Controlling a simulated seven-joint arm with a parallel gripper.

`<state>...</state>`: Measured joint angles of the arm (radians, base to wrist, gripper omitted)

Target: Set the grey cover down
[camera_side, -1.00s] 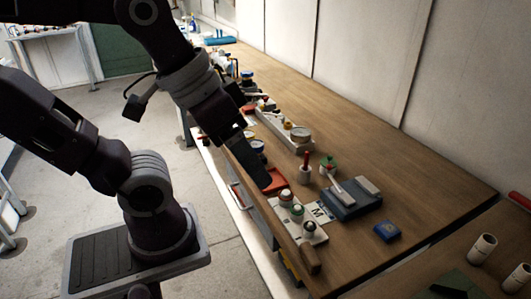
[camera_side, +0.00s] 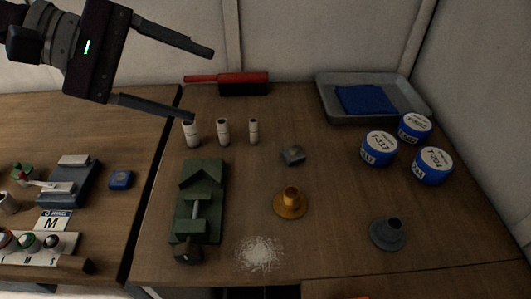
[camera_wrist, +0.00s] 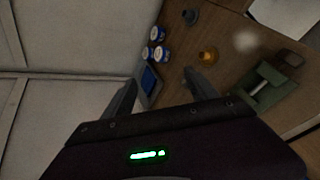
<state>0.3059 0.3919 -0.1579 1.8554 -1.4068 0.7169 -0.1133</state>
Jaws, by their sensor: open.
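A grey flanged piece with a short neck (camera_side: 388,232), which looks like the grey cover, stands on the table at the front right. It also shows near the top of the wrist view (camera_wrist: 190,16). A brass-coloured flanged piece of similar shape (camera_side: 291,203) stands to its left; the wrist view shows it too (camera_wrist: 208,56). My gripper (camera_side: 201,85) is open and empty at the upper left, its fingers wide apart, above the back left of this table. In the wrist view nothing is between its fingers (camera_wrist: 160,77).
A green fixture (camera_side: 198,202), white powder (camera_side: 260,254), a small grey block (camera_side: 292,155) and several white vials (camera_side: 222,132) occupy the table. Blue-banded tins (camera_side: 379,149) and a grey tray (camera_side: 376,118) with blue cloth stand right; a red-handled brush (camera_side: 242,84) lies behind.

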